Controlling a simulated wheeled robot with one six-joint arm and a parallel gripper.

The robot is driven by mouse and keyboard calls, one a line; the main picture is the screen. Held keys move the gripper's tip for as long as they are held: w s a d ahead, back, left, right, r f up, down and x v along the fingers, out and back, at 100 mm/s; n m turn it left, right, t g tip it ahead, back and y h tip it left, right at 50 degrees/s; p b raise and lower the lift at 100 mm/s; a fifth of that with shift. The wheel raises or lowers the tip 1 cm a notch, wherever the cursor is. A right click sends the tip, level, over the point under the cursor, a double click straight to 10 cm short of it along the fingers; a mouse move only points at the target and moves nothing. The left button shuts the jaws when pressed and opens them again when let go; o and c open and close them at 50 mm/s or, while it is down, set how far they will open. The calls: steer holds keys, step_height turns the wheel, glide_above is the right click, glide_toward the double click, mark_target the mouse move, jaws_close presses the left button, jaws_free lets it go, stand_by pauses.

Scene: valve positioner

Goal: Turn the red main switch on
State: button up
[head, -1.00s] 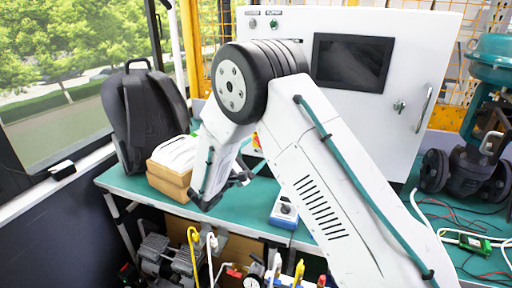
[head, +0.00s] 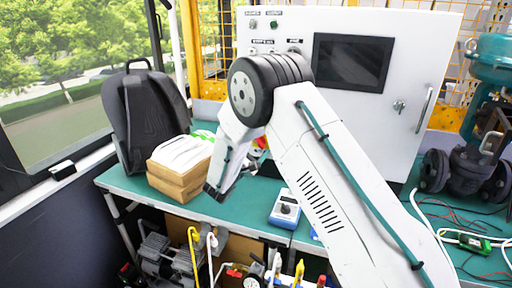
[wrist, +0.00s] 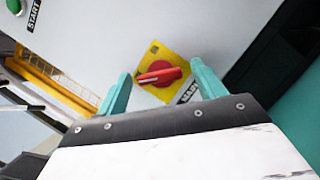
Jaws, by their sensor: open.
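The red main switch (wrist: 160,75) is a rotary knob on a yellow plate (wrist: 178,60) on the white cabinet front. In the wrist view its handle lies roughly across the tilted picture, and a partly covered black label sits beside the plate. My gripper (wrist: 161,71) is open, its two teal fingers to the left and right of the knob in the picture. No contact with the knob shows, and the remaining distance is hard to judge. In the head view a small bit of red and yellow at the switch (head: 260,143) shows beside my arm, which hides most of it.
The white cabinet (head: 415,60) has a dark screen (head: 352,62) and a door handle (head: 424,108). On the green bench stand a backpack (head: 145,110), a brown box (head: 180,175) and a blue-and-white device (head: 285,210). A green START button (wrist: 14,6) is at the wrist view's upper left.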

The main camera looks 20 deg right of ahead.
steer(key=c, duration=1)
steer(key=shift+m, duration=0.4)
steer(key=shift+o, duration=0.2)
steer(key=m+g, duration=0.2)
steer(key=m, duration=0.3)
steer(key=shift+r, duration=0.15)
steer(key=m+y, duration=0.1)
steer(key=m, duration=0.1)
steer(key=m+g, duration=0.1)
steer(key=m, duration=0.1)
steer(key=shift+w+a+r+m+g+y, duration=0.1)
steer(key=shift+m+g+y, duration=0.2)
steer(key=shift+y, duration=0.1)
steer(key=m+y, duration=0.1)
steer(key=m, duration=0.2)
steer(key=shift+r+m+g, duration=0.1)
steer(key=shift+m+g, duration=0.2)
steer(key=shift+m, duration=0.1)
steer(key=shift+m+y, duration=1.2)
steer(key=shift+m, duration=0.2)
